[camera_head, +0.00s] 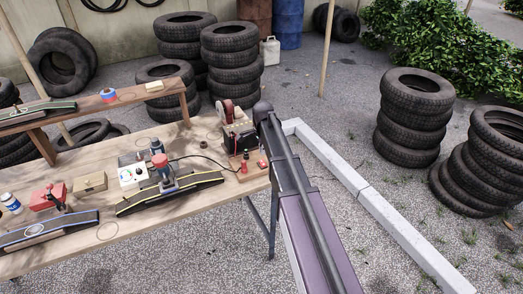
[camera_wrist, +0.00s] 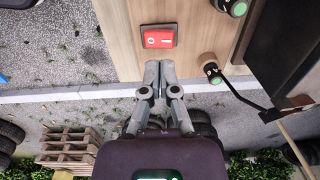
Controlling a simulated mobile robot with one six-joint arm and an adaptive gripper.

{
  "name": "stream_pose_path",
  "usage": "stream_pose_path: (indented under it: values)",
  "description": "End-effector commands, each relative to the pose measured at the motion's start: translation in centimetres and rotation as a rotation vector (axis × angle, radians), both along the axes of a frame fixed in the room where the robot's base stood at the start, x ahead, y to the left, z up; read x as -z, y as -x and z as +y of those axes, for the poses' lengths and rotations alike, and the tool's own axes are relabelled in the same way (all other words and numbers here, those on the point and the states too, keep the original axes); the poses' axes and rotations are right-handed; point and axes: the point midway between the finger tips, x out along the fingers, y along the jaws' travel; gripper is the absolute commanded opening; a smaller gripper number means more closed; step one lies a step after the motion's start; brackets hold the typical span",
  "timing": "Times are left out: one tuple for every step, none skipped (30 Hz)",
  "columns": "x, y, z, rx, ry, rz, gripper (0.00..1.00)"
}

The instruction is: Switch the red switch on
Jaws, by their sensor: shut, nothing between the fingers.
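A red rocker switch (camera_wrist: 159,38) with white markings lies in a dark frame on the wooden board (camera_wrist: 190,50), near its edge, in the wrist view. It shows small at the right end of the bench in the head view (camera_head: 262,164). Which side of the rocker is pressed in I cannot tell. My gripper (camera_wrist: 158,70) is shut and empty, its fingertips just below the switch in the wrist view. Whether they touch the board I cannot tell. In the head view my arm hides the gripper.
A dark machine body (camera_wrist: 290,50) fills the right side. Tools and boxes crowd the workbench (camera_head: 150,225); tyre stacks (camera_head: 415,110) stand beyond.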

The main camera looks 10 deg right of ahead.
Motion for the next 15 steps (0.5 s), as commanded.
stream_pose_path:
  values:
    - [-0.9,0.1,-0.1,0.001,0.0,0.0,0.0]
    - [-1.1,0.2,-0.1,0.001,0.0,0.0,0.0]
    - [-1.5,0.2,-0.1,0.001,0.0,0.0,0.0]
    - [-1.7,0.3,-0.2,0.001,0.0,0.0,0.0]
    - [-2.0,0.3,-0.2,0.001,0.0,0.0,0.0]
    - [-2.3,0.4,-0.2,0.001,0.0,0.0,0.0]
    - [-2.5,0.4,-0.2,0.001,0.0,0.0,0.0]
    - [-2.8,0.5,-0.2,0.001,0.0,0.0,0.0]
    - [-3.1,0.5,-0.2,0.001,0.0,0.0,0.0]
    - [-3.4,0.6,-0.2,0.001,0.0,0.0,0.0]
    - [-3.6,0.6,-0.2,0.001,0.0,0.0,0.0]
    - [-3.9,0.7,-0.3,0.001,0.0,0.0,0.0]
    - [-4.2,0.7,-0.3,0.001,0.0,0.0,0.0]
    - [-4.4,0.8,-0.3,0.001,0.0,0.0,0.0]
    - [-4.8,0.8,-0.3,0.001,0.0,0.0,0.0]
